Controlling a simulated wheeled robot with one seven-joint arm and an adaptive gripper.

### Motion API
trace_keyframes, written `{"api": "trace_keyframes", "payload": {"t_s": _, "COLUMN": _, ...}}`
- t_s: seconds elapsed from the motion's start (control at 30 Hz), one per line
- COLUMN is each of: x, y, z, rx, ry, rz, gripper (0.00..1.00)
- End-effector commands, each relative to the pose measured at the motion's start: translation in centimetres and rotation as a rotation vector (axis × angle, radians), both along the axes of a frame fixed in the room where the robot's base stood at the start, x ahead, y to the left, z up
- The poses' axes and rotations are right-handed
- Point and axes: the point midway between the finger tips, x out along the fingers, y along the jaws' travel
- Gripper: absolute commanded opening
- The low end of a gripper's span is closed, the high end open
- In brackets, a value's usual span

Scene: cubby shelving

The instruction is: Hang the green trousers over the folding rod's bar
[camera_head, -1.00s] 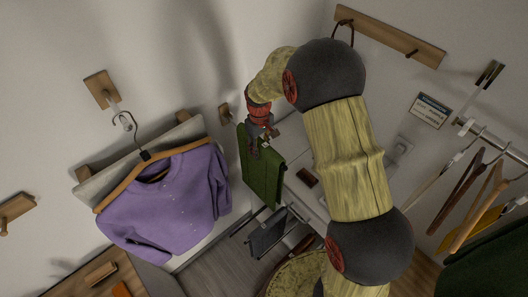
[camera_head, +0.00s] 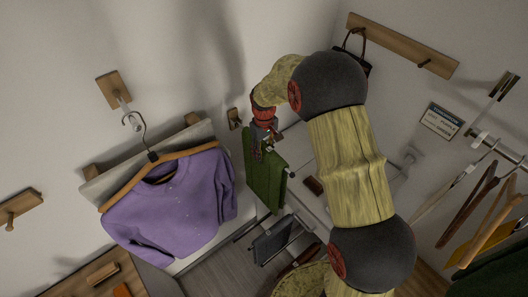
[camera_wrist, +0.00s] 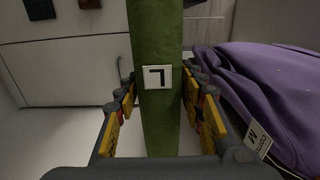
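The green trousers (camera_head: 265,183) hang as a folded strip by the white wall in the head view. A small pale rod end (camera_head: 291,173) shows at their right edge; the rest of the bar is hidden, so I cannot tell how the cloth rests on it. My gripper (camera_head: 264,144) is at the upper part of the trousers. In the wrist view the green cloth (camera_wrist: 157,117), with a white "L" label, runs between the yellow-padded fingers of my gripper (camera_wrist: 160,105). The fingers stand apart, with gaps showing beside the cloth.
A purple sweater (camera_head: 182,205) on a wooden hanger is close on the left, and also at the right in the wrist view (camera_wrist: 268,85). A dark grey item (camera_head: 272,241) hangs below the trousers. Wooden hangers (camera_head: 487,230) hang on a rail at the right.

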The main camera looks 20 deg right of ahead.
Motion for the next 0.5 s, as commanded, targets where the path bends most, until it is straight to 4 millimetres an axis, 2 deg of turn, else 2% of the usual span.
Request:
{"api": "trace_keyframes", "payload": {"t_s": 0.27, "x": -0.05, "y": 0.00, "z": -0.07, "rx": 0.001, "ry": 0.001, "rz": 0.000, "gripper": 0.56}}
{"api": "trace_keyframes", "payload": {"t_s": 0.5, "x": -0.14, "y": 0.01, "z": -0.18, "rx": 0.000, "ry": 0.003, "rz": 0.000, "gripper": 0.56}}
